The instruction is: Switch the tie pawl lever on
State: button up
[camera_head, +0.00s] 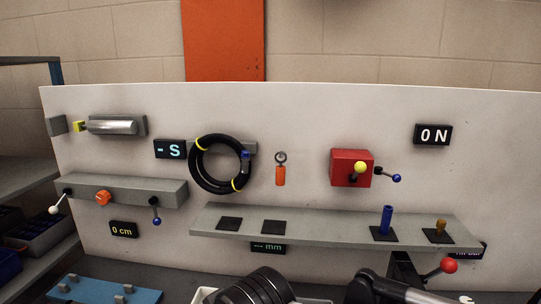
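A white panel carries several ball-ended levers, none readably labelled, so I cannot tell which is the tie pawl lever. On the grey bar at the left, a white-knobbed lever (54,209) points down-left and a blue-knobbed lever (156,219) hangs down. A red box (345,167) at right of centre bears a yellow knob (360,168) facing me and a blue-knobbed lever (394,177) pointing right. A red-knobbed lever (447,266) sticks out up-right below the shelf. Dark arm parts of mine appear at the bottom edge, but no gripper fingertips can be made out.
A long grey shelf (330,228) juts from the panel, holding a blue cylinder (386,220) and a brass piece (440,228). A coiled black hose (195,174) and an orange tag (280,176) hang above it. A blue plate (85,292) lies at lower left.

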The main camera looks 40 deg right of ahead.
aim_at(397, 178)
jog(key=z, duration=1.45)
jog(key=k+l, duration=0.1)
jog(key=l, duration=0.25)
jog(key=k+l, duration=0.15)
jog(key=l, duration=0.2)
jog(key=k+l, duration=0.1)
jog(key=l, duration=0.25)
jog(key=k+l+z, duration=0.1)
jog(key=l, duration=0.25)
jog(key=i+l, duration=0.1)
jog(key=l, duration=0.25)
jog(key=i+l, duration=0.1)
jog(key=l, duration=0.25)
jog(key=i+j, duration=0.1)
jog(key=j, duration=0.5)
